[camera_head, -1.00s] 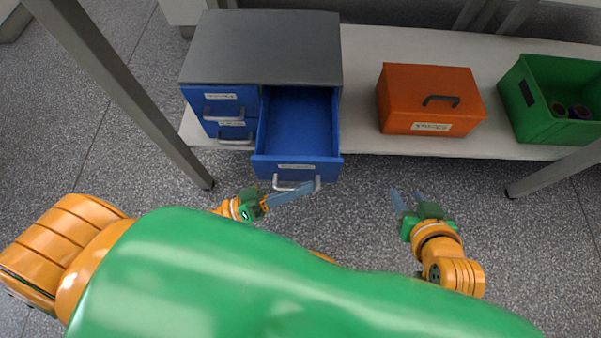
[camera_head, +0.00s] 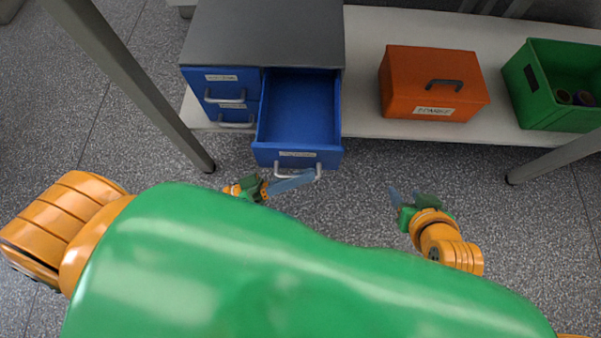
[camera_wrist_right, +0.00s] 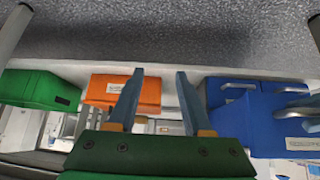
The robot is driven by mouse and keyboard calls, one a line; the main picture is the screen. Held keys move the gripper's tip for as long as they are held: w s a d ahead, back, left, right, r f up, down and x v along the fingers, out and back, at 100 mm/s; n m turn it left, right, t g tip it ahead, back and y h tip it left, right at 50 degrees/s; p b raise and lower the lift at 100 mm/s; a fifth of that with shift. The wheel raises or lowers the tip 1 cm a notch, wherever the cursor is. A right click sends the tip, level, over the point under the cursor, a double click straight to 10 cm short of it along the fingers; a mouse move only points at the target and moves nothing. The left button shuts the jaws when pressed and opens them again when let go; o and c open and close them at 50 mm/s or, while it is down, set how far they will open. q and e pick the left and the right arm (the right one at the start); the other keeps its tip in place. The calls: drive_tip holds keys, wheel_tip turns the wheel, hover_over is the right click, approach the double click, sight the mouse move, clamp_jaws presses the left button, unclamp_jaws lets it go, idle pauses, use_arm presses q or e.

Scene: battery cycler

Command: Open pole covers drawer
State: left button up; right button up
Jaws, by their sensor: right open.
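A blue drawer cabinet (camera_head: 262,32) with a grey top stands on the low shelf. Its right drawer (camera_head: 298,158) is pulled far out and its visible inside is empty. The label on its front is too small to read. My left gripper (camera_head: 300,181) is at this drawer's silver handle (camera_head: 284,173), its fingers lying along the front; whether they are closed on the handle is unclear. My right gripper (camera_head: 403,194) is open and empty over the floor, to the right of the drawer; its spread fingers show in the right wrist view (camera_wrist_right: 157,85).
Two shut blue drawers, upper (camera_head: 218,91) and lower (camera_head: 233,117), sit left of the open one. An orange box (camera_head: 434,84) and a green bin (camera_head: 556,104) holding dark round items stand to the right on the shelf (camera_head: 365,60). Metal table legs (camera_head: 125,75) flank the space.

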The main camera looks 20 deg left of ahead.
use_arm(q)
drive_tip(key=shift+s+a+f, duration=0.1)
drive_tip(key=shift+s+a, duration=0.05)
drive_tip(key=shift+a, duration=0.1)
drive_tip(key=v, duration=0.6)
drive_tip(key=shift+s+a+b, duration=0.15)
drive_tip(key=shift+a+b, duration=0.05)
drive_tip(key=shift+b, duration=0.1)
use_arm(e)
drive_tip(key=w+r+t, duration=0.2)
drive_tip(key=w, duration=0.1)
drive_tip(key=shift+a+r, duration=0.3)
drive_tip(key=shift+a, duration=0.1)
